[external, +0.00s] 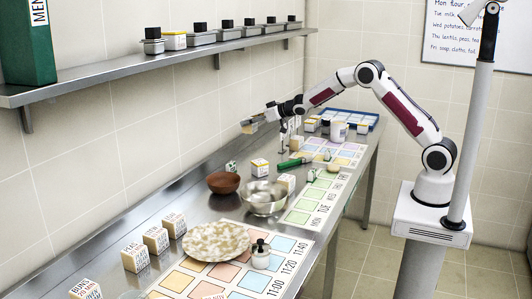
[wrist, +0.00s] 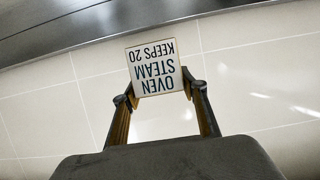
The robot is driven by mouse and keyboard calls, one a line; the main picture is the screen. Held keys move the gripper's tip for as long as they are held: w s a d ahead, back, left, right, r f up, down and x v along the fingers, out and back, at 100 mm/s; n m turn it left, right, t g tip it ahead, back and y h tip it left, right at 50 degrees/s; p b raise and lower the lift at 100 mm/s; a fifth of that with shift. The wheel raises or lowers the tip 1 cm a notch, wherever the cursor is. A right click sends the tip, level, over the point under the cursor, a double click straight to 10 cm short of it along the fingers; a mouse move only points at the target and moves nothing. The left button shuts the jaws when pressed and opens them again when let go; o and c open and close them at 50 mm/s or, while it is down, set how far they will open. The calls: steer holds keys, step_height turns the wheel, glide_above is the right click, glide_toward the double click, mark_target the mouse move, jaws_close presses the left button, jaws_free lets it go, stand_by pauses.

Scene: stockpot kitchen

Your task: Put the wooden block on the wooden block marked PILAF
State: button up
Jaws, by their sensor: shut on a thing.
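My gripper (external: 257,121) is raised above the counter near the wall in the external view. It is shut on a wooden block (external: 248,127). In the wrist view the fingers of my gripper (wrist: 160,90) press on both sides of the block (wrist: 154,66), whose white face reads OVEN STEAM KEEPS 20, upside down. Lettered white-faced blocks stand along the counter's wall side: one reads BUNS (external: 85,290), and behind it are a second (external: 135,258), a third (external: 156,240) and a fourth (external: 174,225). I cannot make out which block is marked PILAF.
A speckled plate (external: 215,241), a steel bowl (external: 264,198) and a brown bowl (external: 223,183) occupy the counter's middle. A small lidded jar (external: 261,256) stands on the time chart. A wall shelf (external: 120,74) with several containers runs above the counter.

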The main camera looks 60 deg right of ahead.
steer(key=s+a+r+n+y, duration=0.1)
steer(key=s+a+r+y, duration=0.1)
steer(key=s+a+r, duration=0.3)
steer(key=n+g+y, duration=0.4)
steer(key=n+y, duration=0.4)
glide_above(286, 178)
steer(key=f, duration=0.1)
steer(key=shift+d+f, duration=0.15)
steer(key=shift+f, duration=3.15)
steer(key=shift+f, duration=1.9)
steer(key=shift+f, duration=0.1)
